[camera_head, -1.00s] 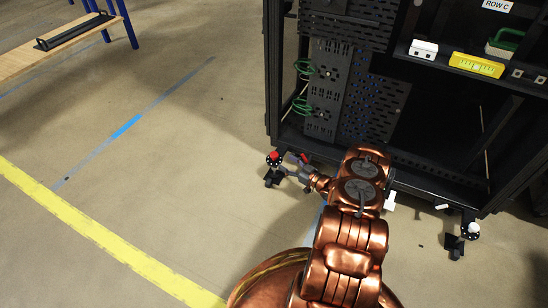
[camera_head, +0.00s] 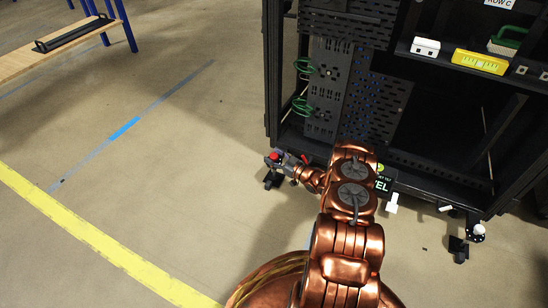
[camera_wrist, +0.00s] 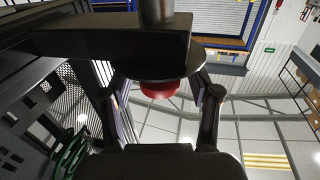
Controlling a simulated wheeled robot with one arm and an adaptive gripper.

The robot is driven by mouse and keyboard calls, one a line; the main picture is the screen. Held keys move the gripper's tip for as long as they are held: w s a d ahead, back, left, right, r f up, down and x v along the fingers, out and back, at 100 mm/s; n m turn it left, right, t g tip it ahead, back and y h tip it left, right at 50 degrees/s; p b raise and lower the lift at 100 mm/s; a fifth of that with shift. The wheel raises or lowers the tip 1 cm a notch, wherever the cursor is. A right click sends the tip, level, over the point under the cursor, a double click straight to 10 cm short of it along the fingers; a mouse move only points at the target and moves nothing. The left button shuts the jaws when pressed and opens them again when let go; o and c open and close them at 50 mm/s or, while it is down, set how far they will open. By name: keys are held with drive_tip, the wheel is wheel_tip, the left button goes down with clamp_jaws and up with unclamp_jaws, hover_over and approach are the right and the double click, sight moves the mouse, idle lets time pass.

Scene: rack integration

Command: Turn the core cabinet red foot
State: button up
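The core cabinet's red foot (camera_head: 273,155) is at the cabinet's near left corner, above a black caster on the floor. In the wrist view the red foot (camera_wrist: 160,88) shows as a red knob under a dark round disc and a black bracket. My gripper (camera_head: 280,157) is at the foot, reaching in from the right, and hides part of it. In the wrist view my gripper (camera_wrist: 160,95) has one finger on each side of the red knob, with visible gaps between. It is open and holds nothing.
The black cabinet (camera_head: 420,180) stands directly behind my arm, with green cables (camera_head: 302,106) at its left. Another foot with a white top (camera_head: 478,231) is at the right corner. A yellow level (camera_head: 480,62) lies on a shelf. The floor to the left is clear.

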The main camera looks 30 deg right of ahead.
drive_tip(key=c, duration=1)
drive_tip(key=shift+c, duration=0.2)
drive_tip(key=shift+a+r+h+p, duration=0.15)
drive_tip(key=shift+h+p, duration=0.15)
drive_tip(key=shift+p, duration=0.2)
